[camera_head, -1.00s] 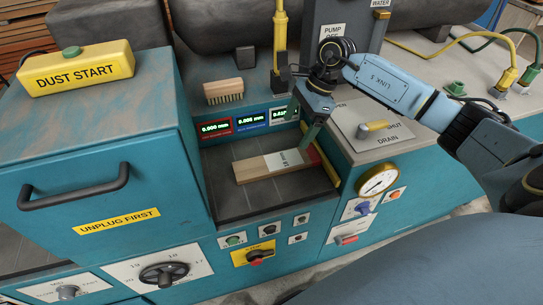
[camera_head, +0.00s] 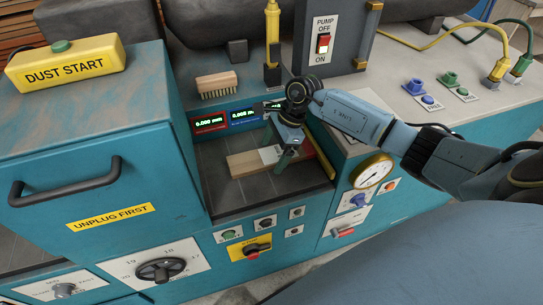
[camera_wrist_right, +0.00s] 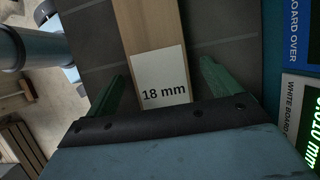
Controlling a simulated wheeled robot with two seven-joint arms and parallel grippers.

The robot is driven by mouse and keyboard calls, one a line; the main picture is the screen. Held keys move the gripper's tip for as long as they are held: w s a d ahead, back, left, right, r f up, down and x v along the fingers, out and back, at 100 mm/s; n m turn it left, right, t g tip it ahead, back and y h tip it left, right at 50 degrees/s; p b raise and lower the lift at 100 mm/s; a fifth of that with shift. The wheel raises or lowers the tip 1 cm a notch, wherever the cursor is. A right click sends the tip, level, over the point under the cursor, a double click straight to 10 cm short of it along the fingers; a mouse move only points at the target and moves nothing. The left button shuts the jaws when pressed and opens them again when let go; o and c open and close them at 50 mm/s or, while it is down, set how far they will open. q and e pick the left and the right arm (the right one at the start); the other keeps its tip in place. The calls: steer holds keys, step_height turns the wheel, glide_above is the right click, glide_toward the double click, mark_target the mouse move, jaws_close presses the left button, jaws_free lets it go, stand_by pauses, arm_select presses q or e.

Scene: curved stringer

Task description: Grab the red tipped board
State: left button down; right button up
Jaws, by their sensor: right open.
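The board (camera_head: 243,164) is a pale wooden strip with a white label, lying on the dark tiled bed of the teal machine. Whether the fingers touch the board is unclear. My left gripper is not in view.
A yellow bar (camera_head: 319,156) edges the bed's right side. Display panels (camera_head: 228,119) and a brush (camera_head: 215,85) stand behind it. A teal cabinet (camera_head: 90,150) with a black handle rises on the left. The bed's front left is clear.

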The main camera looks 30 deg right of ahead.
steer(key=c, duration=1.2)
steer(key=shift+r, duration=0.1)
